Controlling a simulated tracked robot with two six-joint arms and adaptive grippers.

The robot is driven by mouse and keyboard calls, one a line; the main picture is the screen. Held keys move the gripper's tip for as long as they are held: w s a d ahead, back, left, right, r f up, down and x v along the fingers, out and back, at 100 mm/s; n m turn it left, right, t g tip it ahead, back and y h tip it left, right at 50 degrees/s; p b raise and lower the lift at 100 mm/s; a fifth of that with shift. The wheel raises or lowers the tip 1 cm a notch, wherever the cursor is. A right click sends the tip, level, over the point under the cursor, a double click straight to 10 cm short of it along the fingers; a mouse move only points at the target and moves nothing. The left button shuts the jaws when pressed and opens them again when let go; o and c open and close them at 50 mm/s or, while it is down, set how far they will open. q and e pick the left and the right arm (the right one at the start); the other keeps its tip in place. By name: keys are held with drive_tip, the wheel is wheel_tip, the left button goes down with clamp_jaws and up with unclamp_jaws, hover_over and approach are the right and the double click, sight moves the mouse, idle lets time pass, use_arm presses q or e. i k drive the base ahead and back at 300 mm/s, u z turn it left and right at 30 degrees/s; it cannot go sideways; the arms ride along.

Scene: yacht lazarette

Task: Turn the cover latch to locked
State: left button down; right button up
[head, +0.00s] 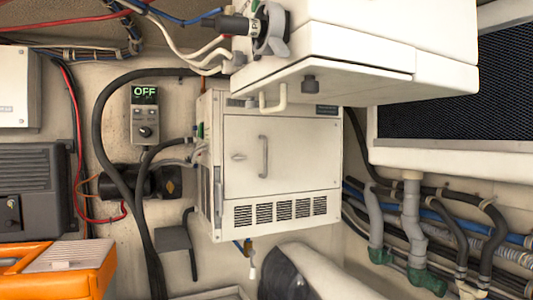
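The cover (290,175) is the white front panel of a boxy unit on the back wall, near the middle of the head view. It looks shut. The cover latch (238,156) is a small light-coloured turn piece on the cover's left part, and it appears to lie roughly horizontal. A vertical grey pull handle (264,156) is just right of it. Any lock markings are too small to read. Neither of my grippers is in view, and nothing touches the latch.
A control panel (145,113) reading OFF hangs left of the unit, beside black hoses (100,135). A white cabinet (350,75) juts out above. Pipes (412,225) run at right. An orange case (65,270) sits at bottom left. The space before the cover looks clear.

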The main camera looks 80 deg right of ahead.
sight(238, 158)
drive_tip(key=u, duration=1.7)
drive_tip(key=i, duration=0.2)
drive_tip(key=z, duration=3.65)
drive_tip(key=k, duration=1.05)
drive_tip(key=z, duration=0.45)
drive_tip(key=i, duration=0.95)
drive_tip(key=u, duration=0.2)
